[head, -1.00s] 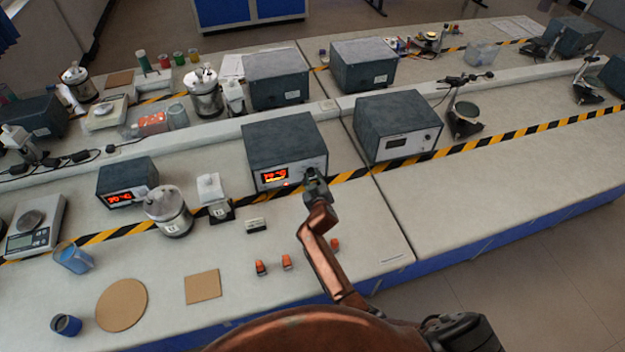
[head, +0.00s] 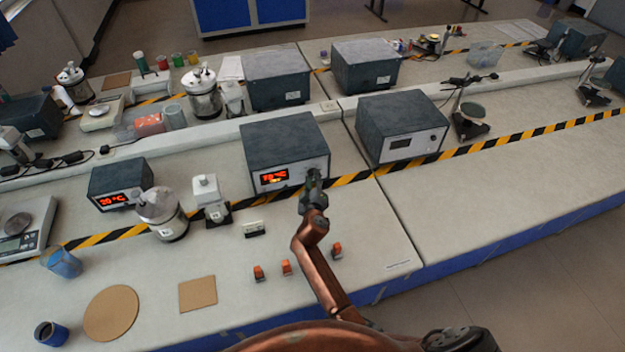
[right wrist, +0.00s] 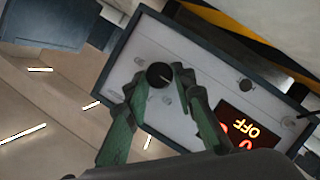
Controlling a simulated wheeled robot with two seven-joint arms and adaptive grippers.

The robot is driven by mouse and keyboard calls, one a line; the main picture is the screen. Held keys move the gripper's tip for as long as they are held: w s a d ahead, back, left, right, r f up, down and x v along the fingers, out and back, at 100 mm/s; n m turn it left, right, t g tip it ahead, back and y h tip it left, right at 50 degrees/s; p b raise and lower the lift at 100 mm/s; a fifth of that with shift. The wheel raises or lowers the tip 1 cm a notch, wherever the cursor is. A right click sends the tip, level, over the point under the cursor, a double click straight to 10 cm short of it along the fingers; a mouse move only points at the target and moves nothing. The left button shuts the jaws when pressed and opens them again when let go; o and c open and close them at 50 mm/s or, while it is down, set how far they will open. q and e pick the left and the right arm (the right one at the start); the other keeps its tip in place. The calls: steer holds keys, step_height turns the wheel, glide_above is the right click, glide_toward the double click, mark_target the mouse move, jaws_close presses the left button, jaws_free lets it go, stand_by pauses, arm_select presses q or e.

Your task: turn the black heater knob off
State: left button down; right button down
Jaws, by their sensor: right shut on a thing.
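The heater is a dark grey box (head: 284,141) with a pale front panel and a lit red display (head: 274,177). In the right wrist view its round black knob (right wrist: 159,75) has a light pointer line and sits on the panel (right wrist: 185,45). My right gripper (head: 313,176) is at the right side of the heater's front. Its green fingers (right wrist: 160,79) are shut on the black knob, one on each side. In the head view the gripper hides the knob. My left gripper is not in view.
A second box with a red display (head: 121,186) stands to the left, beside a metal canister (head: 161,214) and a white bottle (head: 208,192). Another box (head: 401,127) stands close on the right. Small orange-topped items (head: 286,267) lie in front.

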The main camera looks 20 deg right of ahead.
steer(key=c, duration=1.6)
jaws_free()
step_height(320, 180, up, 10)
steer(key=shift+r, duration=0.1)
